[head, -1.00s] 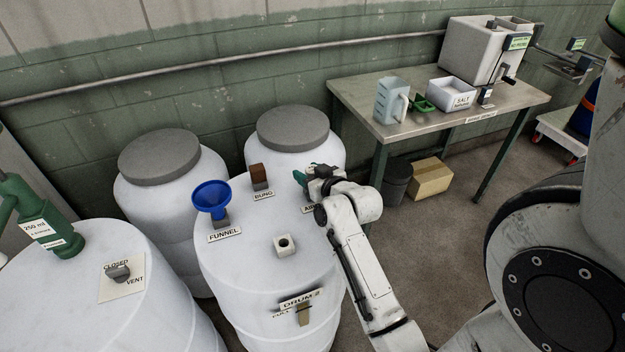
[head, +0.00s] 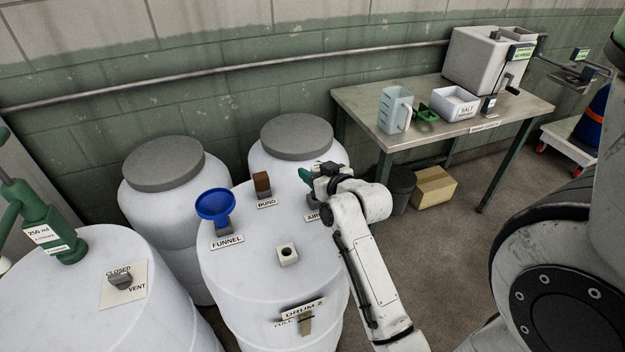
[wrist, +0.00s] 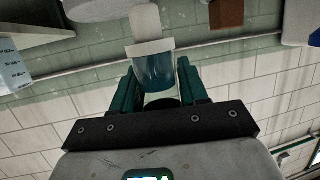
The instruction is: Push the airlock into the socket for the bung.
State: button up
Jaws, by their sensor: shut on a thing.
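My gripper (head: 318,172) is above the right side of the front white drum, over a grey holder (head: 313,200) with a partly hidden "AIR..." label. In the wrist view its green fingers (wrist: 158,82) are shut on the airlock (wrist: 155,68), a clear bluish cylinder with a white part beyond it. The airlock is not clear in the head view. The brown bung (head: 262,181) stands in a grey holder labelled BUNG; a brown block, likely it, shows in the wrist view (wrist: 227,13). A pale square socket (head: 288,255) with a dark, empty hole is at the front of the drum top.
A blue funnel (head: 215,204) stands at the drum's left. Drums with grey lids (head: 163,165) are behind, and another drum with a vent valve (head: 122,281) is front left. A steel table (head: 450,125) holds a jug and a salt box. The drum top between the holders is clear.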

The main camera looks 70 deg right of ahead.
jog(key=s+r, duration=0.1)
jog(key=s+a+r, duration=0.1)
jog(key=s+r, duration=0.1)
jog(key=r, duration=0.1)
jog(key=shift+a, duration=0.3)
jog(key=d+r+p+v, duration=0.1)
jog(key=r+p+v, duration=0.1)
jog(key=v, duration=0.9)
jog(key=shift+s+d, duration=0.25)
jog(key=shift+d, duration=0.15)
